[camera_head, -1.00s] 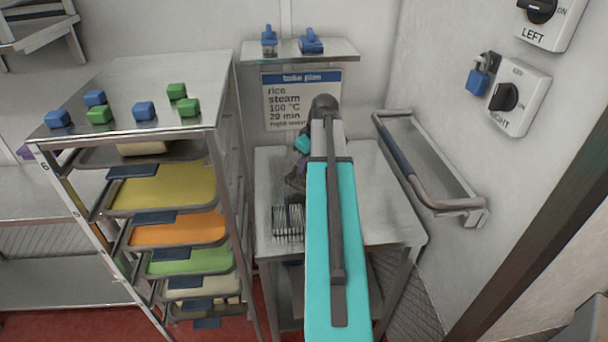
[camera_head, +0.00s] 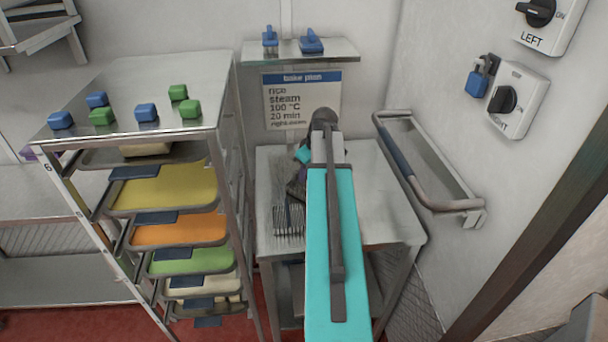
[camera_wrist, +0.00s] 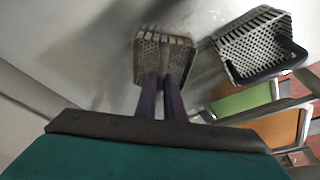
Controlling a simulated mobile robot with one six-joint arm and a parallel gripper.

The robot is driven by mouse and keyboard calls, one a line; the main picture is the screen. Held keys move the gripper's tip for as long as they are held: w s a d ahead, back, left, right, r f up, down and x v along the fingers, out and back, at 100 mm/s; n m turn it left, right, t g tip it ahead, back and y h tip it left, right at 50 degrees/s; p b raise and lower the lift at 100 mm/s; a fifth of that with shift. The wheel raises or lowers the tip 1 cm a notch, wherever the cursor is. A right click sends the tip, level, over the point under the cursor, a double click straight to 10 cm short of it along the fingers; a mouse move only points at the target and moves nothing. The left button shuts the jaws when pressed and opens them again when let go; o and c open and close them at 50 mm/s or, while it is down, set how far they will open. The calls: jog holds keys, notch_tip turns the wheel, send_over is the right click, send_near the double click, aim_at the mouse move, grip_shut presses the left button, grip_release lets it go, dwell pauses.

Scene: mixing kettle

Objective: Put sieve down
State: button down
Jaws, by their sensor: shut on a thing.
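My gripper (camera_wrist: 160,78), with purple fingers, is shut on a perforated metal sieve (camera_wrist: 163,55) in the wrist view. The sieve lies right at the fingertips, over the shiny steel surface. In the head view my turquoise arm hides much of the gripper (camera_head: 297,183), which is over the left part of the small steel table (camera_head: 385,215). A grey wire shape (camera_head: 289,222) shows just below it, near the table's front left. Whether the sieve's underside touches the tabletop cannot be told.
A similar slotted basket with a dark rim (camera_wrist: 255,45) shows right of the sieve in the wrist view. A rack of coloured trays (camera_head: 170,190) stands close on the left. A wall rail (camera_head: 430,165) is on the right. The table's right part looks clear.

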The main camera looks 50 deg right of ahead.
jog(key=shift+f, duration=0.1)
jog(key=c, duration=1.9)
grip_release()
jog(key=shift+o, duration=0.2)
jog(key=shift+r, duration=0.25)
jog(key=b+v, duration=0.2)
jog(key=v, duration=0.9)
jog(key=shift+s+r+b, duration=0.2)
jog(key=shift+r+b, duration=0.1)
jog(key=shift+r, duration=0.05)
